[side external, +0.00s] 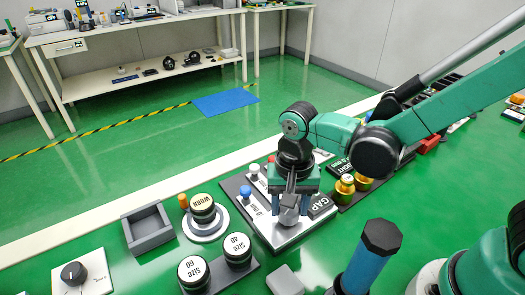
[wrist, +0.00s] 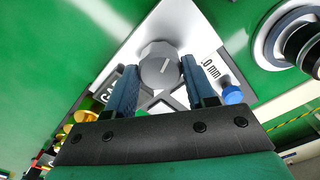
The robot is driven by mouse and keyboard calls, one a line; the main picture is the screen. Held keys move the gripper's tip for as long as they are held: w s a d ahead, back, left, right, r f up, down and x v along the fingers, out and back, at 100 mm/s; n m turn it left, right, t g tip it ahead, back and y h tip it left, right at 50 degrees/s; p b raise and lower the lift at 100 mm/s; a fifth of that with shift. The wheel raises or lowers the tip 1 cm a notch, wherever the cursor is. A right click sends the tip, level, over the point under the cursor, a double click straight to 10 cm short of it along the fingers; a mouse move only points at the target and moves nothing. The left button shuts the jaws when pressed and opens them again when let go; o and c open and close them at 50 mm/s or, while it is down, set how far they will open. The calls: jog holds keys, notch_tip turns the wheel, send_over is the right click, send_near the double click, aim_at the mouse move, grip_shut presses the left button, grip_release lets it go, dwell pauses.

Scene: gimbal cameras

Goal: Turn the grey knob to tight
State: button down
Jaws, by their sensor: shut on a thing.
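The grey knob (wrist: 158,66) sits on a white and dark panel (wrist: 130,52). In the side view my gripper (side external: 290,208) points down over the panel (side external: 260,228), and the knob (side external: 289,217) shows only partly below the fingers. A "GAP" label (side external: 320,206) is right of the knob. The word "tight" is not clearly readable on this panel.
A blue-topped peg (side external: 245,192) stands left of my gripper on the panel. Brass fittings (side external: 345,186) are to the right. A round "WORN" gauge (side external: 203,208), a grey open tray (side external: 148,233) and "Size" cylinders (side external: 194,272) are at left. A blue-handled tool (side external: 370,260) stands in front.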

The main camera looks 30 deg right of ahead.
jog(key=n, duration=1.3)
jog(key=shift+n, duration=0.5)
jog(key=shift+c, duration=1.4)
grip_release()
jog(key=shift+r, duration=0.1)
jog(key=shift+r, duration=2.75)
